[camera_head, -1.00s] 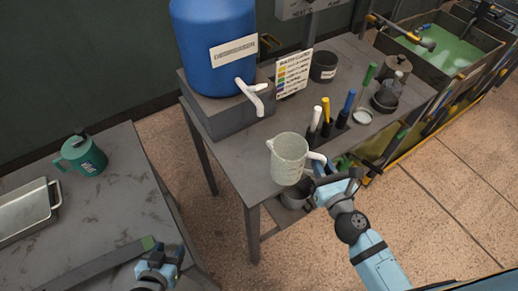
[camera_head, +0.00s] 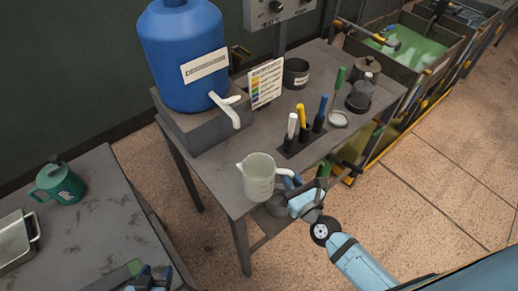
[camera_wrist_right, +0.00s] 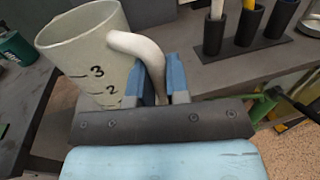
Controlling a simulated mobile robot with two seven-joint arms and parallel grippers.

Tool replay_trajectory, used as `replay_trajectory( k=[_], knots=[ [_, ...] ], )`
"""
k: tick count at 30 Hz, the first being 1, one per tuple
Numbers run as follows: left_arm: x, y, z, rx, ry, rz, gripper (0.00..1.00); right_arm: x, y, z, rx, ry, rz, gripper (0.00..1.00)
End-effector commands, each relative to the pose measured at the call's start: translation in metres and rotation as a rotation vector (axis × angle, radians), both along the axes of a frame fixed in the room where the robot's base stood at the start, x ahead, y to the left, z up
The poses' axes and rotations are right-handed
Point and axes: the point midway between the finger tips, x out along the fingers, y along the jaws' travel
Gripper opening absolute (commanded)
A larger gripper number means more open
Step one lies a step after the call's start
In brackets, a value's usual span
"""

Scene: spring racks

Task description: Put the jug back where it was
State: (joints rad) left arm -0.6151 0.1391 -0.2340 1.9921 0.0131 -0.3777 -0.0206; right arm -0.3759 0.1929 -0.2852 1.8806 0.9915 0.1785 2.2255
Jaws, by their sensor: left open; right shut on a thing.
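The jug (camera_head: 258,178) is a pale translucent measuring jug with a white handle, upright at the near left edge of the table with the blue barrel. In the right wrist view the jug (camera_wrist_right: 85,55) shows the marks 3 and 2. My right gripper (camera_head: 295,183) is shut on its handle; its blue fingers (camera_wrist_right: 160,80) sit on both sides of the handle. I cannot tell whether the jug's base touches the tabletop. My left gripper (camera_head: 150,280) is open and empty at the bottom edge, over the left table.
The blue barrel (camera_head: 184,50) with a white tap stands on a grey block behind the jug. Handled tools (camera_head: 302,120) stand in a rack to the right, near a dark pot (camera_head: 296,72). A green mug (camera_head: 60,183) and metal tray (camera_head: 18,240) are on the left table.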

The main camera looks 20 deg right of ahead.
Motion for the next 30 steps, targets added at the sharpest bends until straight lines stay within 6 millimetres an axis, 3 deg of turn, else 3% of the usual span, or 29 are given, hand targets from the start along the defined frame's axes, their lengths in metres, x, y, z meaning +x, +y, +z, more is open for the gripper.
replay_trajectory(
  k=[3,10,19,24,26,30],
  knots=[
    [0.000,0.000,0.007,0.001,-0.002,0.000,0.52,0.035,0.007,0.004,0.003,-0.004,-0.001,0.00],
    [0.001,0.002,0.008,0.003,-0.005,0.002,0.52,0.085,0.016,0.002,0.002,-0.002,-0.001,0.00],
    [0.001,0.002,0.008,0.003,-0.005,0.003,0.52,0.108,0.021,0.001,0.002,-0.001,0.000,0.00],
    [0.000,0.002,0.005,0.003,-0.003,0.004,0.52,0.136,0.026,0.001,0.002,-0.003,-0.001,0.00],
    [0.000,0.001,-0.006,0.000,-0.004,0.003,0.52,0.132,0.025,-0.017,-0.001,0.002,0.000,0.00],
    [0.000,-0.001,-0.007,-0.001,0.002,0.000,0.52,0.132,0.025,-0.015,0.000,0.001,0.000,0.00]
  ],
)
